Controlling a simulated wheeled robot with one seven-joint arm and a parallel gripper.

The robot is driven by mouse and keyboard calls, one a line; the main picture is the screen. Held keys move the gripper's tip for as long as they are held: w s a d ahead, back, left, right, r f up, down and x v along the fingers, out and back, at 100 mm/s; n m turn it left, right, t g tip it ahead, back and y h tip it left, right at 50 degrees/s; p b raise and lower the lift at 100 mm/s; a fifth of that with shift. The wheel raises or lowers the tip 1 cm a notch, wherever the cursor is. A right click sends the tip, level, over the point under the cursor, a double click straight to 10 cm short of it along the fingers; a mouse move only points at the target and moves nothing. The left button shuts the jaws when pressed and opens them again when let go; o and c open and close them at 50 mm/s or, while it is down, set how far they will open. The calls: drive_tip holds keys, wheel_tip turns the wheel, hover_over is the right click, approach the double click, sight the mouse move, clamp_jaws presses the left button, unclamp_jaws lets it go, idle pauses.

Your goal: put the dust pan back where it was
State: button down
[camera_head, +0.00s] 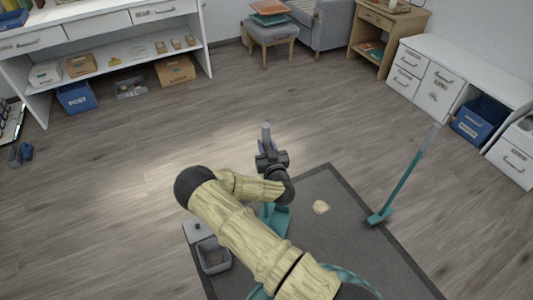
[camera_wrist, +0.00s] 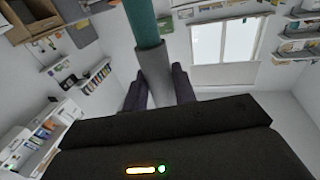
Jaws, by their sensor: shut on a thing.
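My gripper (camera_head: 267,147) is shut on a long handle with a grey grip (camera_head: 266,131), out in front of my arm. In the wrist view the fingers (camera_wrist: 160,88) close around the grey grip (camera_wrist: 154,66), and a teal shaft (camera_wrist: 143,22) runs from it to the top edge. I take this as the handle of the dust pan. A teal part (camera_head: 273,216) shows low behind my arm; most of it is hidden, and I cannot tell whether it joins the held handle.
A teal long-handled tool with a grey grip (camera_head: 402,186) stands at the right edge of the dark mat (camera_head: 338,228). A pale crumpled scrap (camera_head: 320,207) and a grey bin (camera_head: 214,258) are on the mat. White desks line the back left and right. The wooden floor between is open.

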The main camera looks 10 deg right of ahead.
drive_tip(key=shift+f+b, duration=0.45)
drive_tip(key=shift+f, duration=1.45)
drive_tip(key=c, duration=1.1)
unclamp_jaws()
drive_tip(key=shift+s, duration=0.25)
drive_tip(key=s, duration=0.4)
drive_tip(key=s+p, duration=0.1)
drive_tip(key=s, duration=0.2)
drive_tip(key=s+d, duration=0.1)
drive_tip(key=s, duration=0.3)
drive_tip(key=shift+s+f+p, duration=0.15)
drive_tip(key=shift+s+p, duration=0.15)
drive_tip(key=shift+p, duration=0.05)
